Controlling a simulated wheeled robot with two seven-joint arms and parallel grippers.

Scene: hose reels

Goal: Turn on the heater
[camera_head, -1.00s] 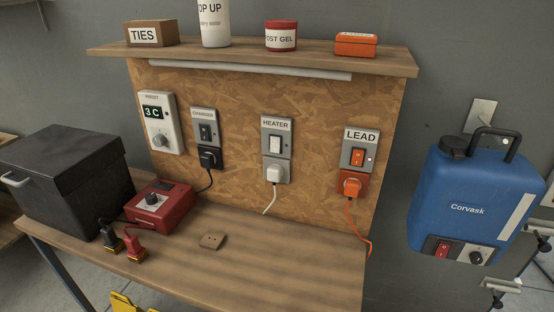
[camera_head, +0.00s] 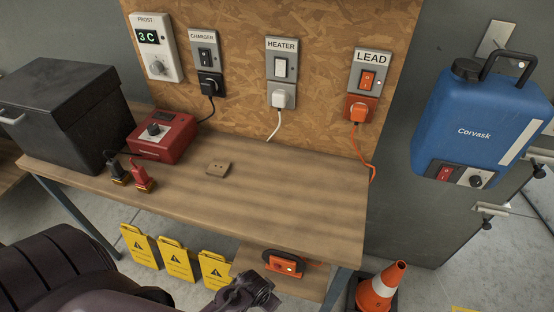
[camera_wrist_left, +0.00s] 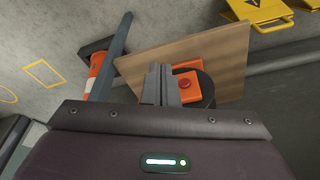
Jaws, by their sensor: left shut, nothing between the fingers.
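The heater panel (camera_head: 282,62) is on the chipboard backboard, between the charger and lead panels. It has a white rocker switch (camera_head: 281,68), whose position I cannot tell. A white plug (camera_head: 281,96) sits in the socket below it, with a white cord hanging down. My left arm comes in low at the left of the head view. Its gripper (camera_wrist_left: 161,85) is shut and empty in the left wrist view, above the low wooden board, and well below the heater panel. My right gripper is not in view.
The charger panel (camera_head: 205,52) is left of the heater, the lead panel (camera_head: 367,75) right. The bench (camera_head: 300,195) holds a red charger (camera_head: 163,138) and black box (camera_head: 60,105). Yellow signs (camera_head: 175,260), an orange box (camera_head: 284,264) and a cone (camera_head: 381,287) are below.

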